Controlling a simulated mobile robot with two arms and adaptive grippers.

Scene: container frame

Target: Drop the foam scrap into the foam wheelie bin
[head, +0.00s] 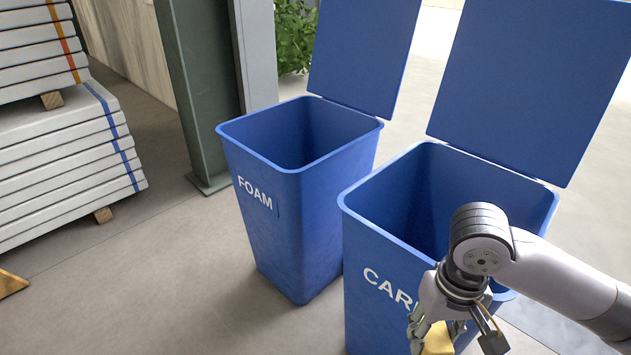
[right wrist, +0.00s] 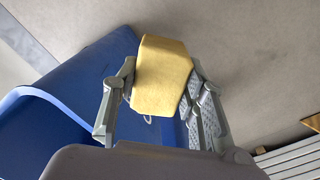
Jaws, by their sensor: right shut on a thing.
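The foam scrap is a yellow block (right wrist: 162,75) between the fingers of my right gripper (right wrist: 160,95) in the right wrist view. In the head view my right gripper (head: 455,335) is shut on the foam scrap (head: 438,340) at the lower right, in front of the bin marked "CAR". The foam wheelie bin (head: 290,215) is blue, marked "FOAM", and stands left of that bin. Its lid (head: 365,50) is open and its visible inside looks empty; its floor is hidden. My left gripper is not in view.
The second blue bin (head: 375,280), marked "CAR", has its lid (head: 530,80) open and is partly covered by my right arm. A green post (head: 205,100) stands behind the foam bin. Stacked grey boards (head: 60,160) lie at the left. The floor (head: 150,270) left of the foam bin is clear.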

